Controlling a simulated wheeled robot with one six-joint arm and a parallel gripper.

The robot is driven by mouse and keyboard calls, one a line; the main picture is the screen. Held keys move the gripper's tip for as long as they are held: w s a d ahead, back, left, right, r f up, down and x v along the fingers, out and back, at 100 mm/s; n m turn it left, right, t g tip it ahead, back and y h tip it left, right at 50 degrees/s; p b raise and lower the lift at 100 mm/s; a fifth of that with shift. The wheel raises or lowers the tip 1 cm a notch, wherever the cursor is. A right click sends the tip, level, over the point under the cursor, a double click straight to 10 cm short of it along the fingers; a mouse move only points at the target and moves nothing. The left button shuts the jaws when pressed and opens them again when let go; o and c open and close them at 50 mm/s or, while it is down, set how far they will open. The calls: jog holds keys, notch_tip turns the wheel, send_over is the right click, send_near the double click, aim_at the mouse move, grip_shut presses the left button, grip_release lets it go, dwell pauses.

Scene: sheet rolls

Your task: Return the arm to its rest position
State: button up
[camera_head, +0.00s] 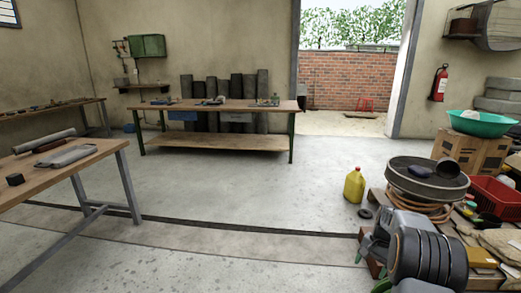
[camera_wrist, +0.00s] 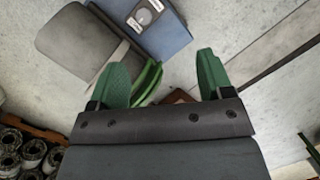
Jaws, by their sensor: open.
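My gripper (camera_wrist: 166,68) shows in the wrist view with its two green fingers spread apart. Nothing is held between the fingers. Below and beyond them are a dark grey rounded body, a blue box with a round dial, and a curved green piece; I cannot tell how far away these are. I cannot make out my gripper for certain in the head view, so how the arm is folded is unclear.
A wooden table (camera_head: 104,150) at left holds a grey roll (camera_head: 42,141). A workbench (camera_head: 218,143) stands at the back before dark upright rolls. A yellow jug (camera_head: 354,186) stands near the crowded right side. The middle floor is clear.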

jog(key=s+a+r+n+t+h+p, duration=0.1)
jog(key=s+a+r+p, duration=0.25)
jog(key=r, duration=0.45)
jog(key=s+a+r+n+p, duration=0.25)
jog(key=a+r, duration=0.25)
jog(key=r, duration=0.3)
jog(key=s+a+r+n+t+h+p, duration=0.15)
jog(key=a+r+p, duration=0.25)
jog(key=r, duration=0.4)
jog(key=s+a+r+n+t+p, duration=0.1)
jog(key=s+a+r+n+p, duration=0.1)
jog(key=s+a+r+p, duration=0.2)
jog(key=s+a+r+n+t+p, duration=0.1)
jog(key=s+a+r+n+p, duration=0.1)
jog(key=s+a+r+p, duration=0.2)
jog(key=shift+s+a+r+t+p, duration=0.25)
jog(key=shift+s+r+p, duration=0.95)
jog(key=shift+s, duration=1.6)
jog(key=shift+d+r+b, duration=0.1)
jog(key=shift+r+b, duration=0.2)
